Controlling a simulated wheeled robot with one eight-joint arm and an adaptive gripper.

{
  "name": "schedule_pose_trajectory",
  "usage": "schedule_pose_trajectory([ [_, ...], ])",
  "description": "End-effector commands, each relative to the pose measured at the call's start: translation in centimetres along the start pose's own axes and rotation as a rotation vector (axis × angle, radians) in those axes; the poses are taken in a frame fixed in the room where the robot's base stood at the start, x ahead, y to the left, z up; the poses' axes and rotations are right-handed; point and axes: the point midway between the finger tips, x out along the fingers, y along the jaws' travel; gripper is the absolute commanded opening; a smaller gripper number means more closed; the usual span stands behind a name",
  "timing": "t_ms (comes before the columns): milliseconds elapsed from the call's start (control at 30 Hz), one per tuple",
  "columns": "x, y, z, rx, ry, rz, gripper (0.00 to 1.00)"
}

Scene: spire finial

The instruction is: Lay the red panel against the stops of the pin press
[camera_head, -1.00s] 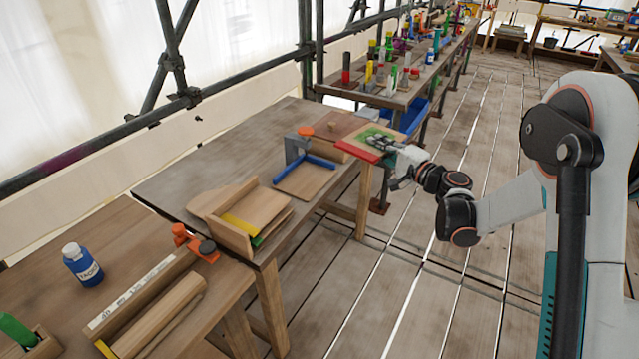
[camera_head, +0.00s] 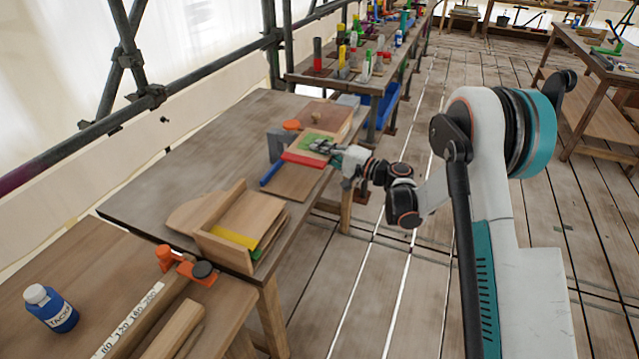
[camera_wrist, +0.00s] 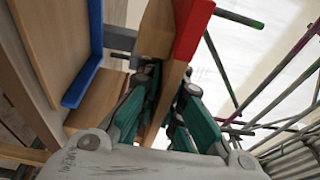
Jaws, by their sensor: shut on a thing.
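The red panel, a wooden board with a red end strip (camera_head: 302,159) and a green patch on top, is over the far part of the pin press. My gripper (camera_head: 322,147) is shut on its right side. In the wrist view my gripper's teal fingers (camera_wrist: 168,112) lie on both sides of the wood, and the red strip (camera_wrist: 190,32) points up. The pin press has a wooden bed (camera_head: 292,184), a blue stop (camera_head: 270,173), a grey bracket (camera_head: 274,146) and an orange knob (camera_head: 291,125). The blue stop (camera_wrist: 85,80) is left of the panel there. I cannot tell whether they touch.
A wooden rack (camera_head: 207,242) with yellow- and green-edged boards stands nearer on the bench. A wooden block (camera_head: 328,113) lies beyond the press. An orange clamp (camera_head: 168,257) and a blue bottle (camera_head: 50,309) are at the near left. The bench's left part is clear.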

Motion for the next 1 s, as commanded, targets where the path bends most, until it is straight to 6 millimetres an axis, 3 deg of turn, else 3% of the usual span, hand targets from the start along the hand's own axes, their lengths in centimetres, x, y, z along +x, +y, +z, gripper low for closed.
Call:
schedule_pose_trajectory([
  [33,0.0,1.7,0.0,0.000,0.000,0.000,0.00],
  [100,0.0,3.3,0.0,0.000,0.000,0.000,0.00],
  [233,-0.1,5.4,0.0,0.000,0.000,0.000,0.00],
  [467,-0.1,6.8,0.0,0.000,0.000,0.000,0.00],
  [767,-0.1,10.6,0.0,0.000,0.000,0.000,0.00],
  [1000,-0.1,10.6,0.0,0.000,0.000,0.000,0.00],
])
